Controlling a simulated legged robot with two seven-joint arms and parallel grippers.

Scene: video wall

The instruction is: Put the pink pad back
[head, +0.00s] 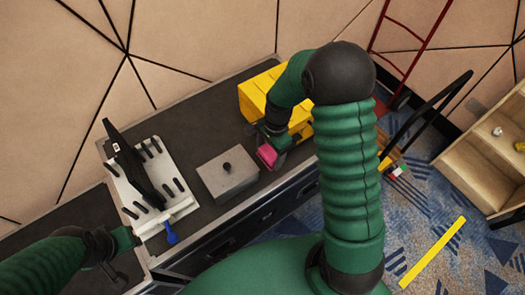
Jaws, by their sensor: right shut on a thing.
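The pink pad (267,154) shows at the tip of my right gripper (274,148), which is shut on it. My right arm hides part of the yellow case. I cannot tell whether the pad touches the counter. My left gripper (137,237) is at the lower left, beside the white rack's front corner and near a blue-handled tool (171,231). Its fingers are too small to read.
A white rack (135,185) with black pegs holds a tall black panel (127,155) on the counter's left. A red ladder (408,45), a black rail (432,115) and a wooden shelf (470,160) stand at the right. A yellow strip (432,252) lies on the patterned carpet.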

